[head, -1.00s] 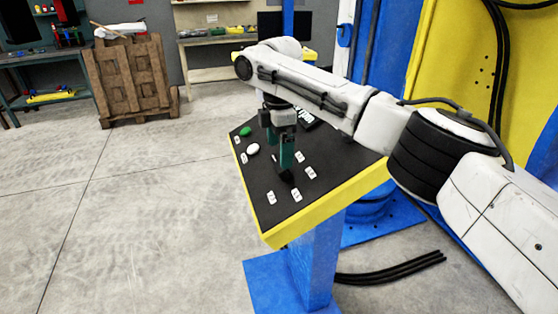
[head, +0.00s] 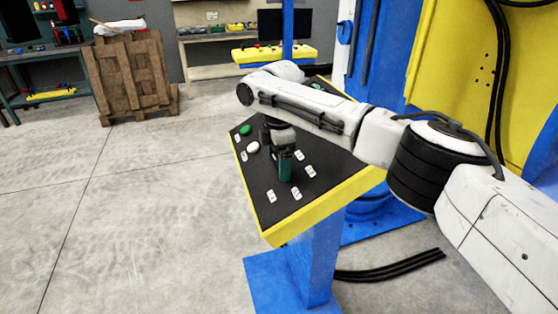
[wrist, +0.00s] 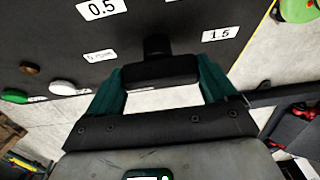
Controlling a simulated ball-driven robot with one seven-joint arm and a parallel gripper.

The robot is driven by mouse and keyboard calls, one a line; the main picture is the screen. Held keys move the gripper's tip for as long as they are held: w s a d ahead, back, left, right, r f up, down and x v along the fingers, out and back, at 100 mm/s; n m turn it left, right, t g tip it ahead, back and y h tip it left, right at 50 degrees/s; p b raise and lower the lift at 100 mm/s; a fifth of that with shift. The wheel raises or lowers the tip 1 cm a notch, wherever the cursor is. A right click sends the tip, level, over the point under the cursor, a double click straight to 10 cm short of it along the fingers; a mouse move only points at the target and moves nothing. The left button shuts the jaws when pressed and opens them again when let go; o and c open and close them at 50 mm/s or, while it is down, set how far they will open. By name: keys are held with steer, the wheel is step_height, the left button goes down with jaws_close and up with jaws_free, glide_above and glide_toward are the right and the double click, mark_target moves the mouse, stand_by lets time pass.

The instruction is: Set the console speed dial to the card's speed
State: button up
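The console panel (head: 262,205) is a tilted dark board with a yellow edge. The black speed dial (wrist: 160,68) shows in the wrist view, with a narrow stub towards the labels; the gripper hides it in the head view. My gripper (wrist: 160,80) has its teal fingers on either side of the dial, seemingly touching both ends; in the head view it is down at the panel (head: 285,178). White labels surround the dial, including 0.5 (wrist: 101,8) and 1.5 (wrist: 220,34); another is too slanted to read. I cannot make out the card.
A green button (head: 246,130) and a white button (head: 253,147) sit at the panel's left; a small brown one (wrist: 30,68) shows in the wrist view. Blue and yellow machinery (head: 480,100) stands at right. A wooden crate (head: 130,80) is far back; the left floor is clear.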

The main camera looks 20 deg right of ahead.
steer(key=c, duration=0.3)
steer(key=shift+s+p, duration=0.1)
steer(key=shift+p, duration=0.35)
